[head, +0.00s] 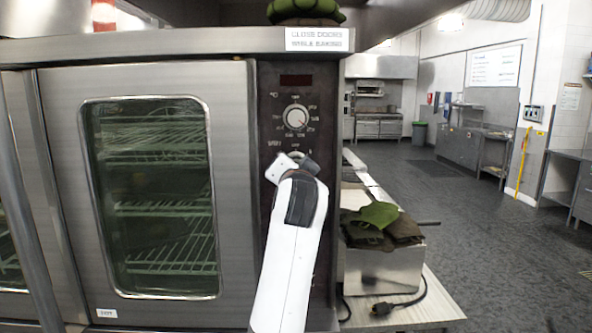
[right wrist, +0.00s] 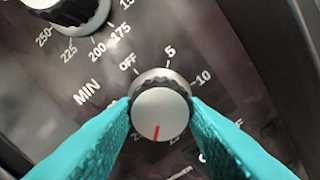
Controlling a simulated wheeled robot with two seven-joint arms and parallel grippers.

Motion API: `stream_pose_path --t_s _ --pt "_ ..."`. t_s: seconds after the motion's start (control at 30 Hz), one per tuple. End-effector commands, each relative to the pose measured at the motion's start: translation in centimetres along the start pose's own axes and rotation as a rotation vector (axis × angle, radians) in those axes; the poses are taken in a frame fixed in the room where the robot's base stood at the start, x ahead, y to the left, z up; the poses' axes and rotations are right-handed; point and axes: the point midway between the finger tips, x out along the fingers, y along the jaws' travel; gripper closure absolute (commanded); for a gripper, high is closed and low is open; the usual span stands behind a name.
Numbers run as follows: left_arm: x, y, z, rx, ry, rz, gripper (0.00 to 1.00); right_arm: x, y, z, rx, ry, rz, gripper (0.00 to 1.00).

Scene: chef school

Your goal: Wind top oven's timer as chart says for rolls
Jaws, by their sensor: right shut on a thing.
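The timer knob (right wrist: 160,114) is a round silver knob with a dark ridged rim, marked MIN, on the oven's dark control panel (head: 268,88). Its red line points down and slightly left in the right wrist view, away from OFF, 5 and 10. The lower dial numbers are mostly hidden by the knob and fingers. My right gripper (right wrist: 160,108) has its teal fingers shut on both sides of the knob. In the head view my right arm covers most of this knob. The oven (head: 150,62) has its glass door shut. My left gripper is not in view.
The temperature knob (head: 295,116) is just above the timer knob. A sign (head: 319,39) about doors is above the panel. A board (head: 495,65) hangs on the far wall, its text unreadable. Green and dark cloths (head: 378,222) lie on a metal box at right. The aisle is open.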

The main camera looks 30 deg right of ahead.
Motion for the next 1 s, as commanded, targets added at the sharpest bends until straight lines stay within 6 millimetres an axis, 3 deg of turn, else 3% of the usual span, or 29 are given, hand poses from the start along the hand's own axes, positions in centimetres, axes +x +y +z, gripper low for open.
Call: stream_pose_path --t_s 0.7,0.73,0.8,0.87,1.0 --pt "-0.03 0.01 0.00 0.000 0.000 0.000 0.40 0.08 -0.22 -0.37 0.080 0.009 -0.007 0.84" --pt "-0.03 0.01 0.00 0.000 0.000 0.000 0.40 0.08 -0.23 -0.37 0.080 0.009 -0.007 0.60" --pt "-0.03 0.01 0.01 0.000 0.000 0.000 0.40 0.08 -0.22 -0.33 0.080 0.008 -0.006 0.49" --pt "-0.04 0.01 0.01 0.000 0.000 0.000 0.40 0.07 -0.18 -0.28 0.080 0.006 -0.005 0.40" --pt "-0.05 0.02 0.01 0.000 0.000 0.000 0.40 0.04 -0.11 -0.17 0.080 0.004 -0.003 0.40"
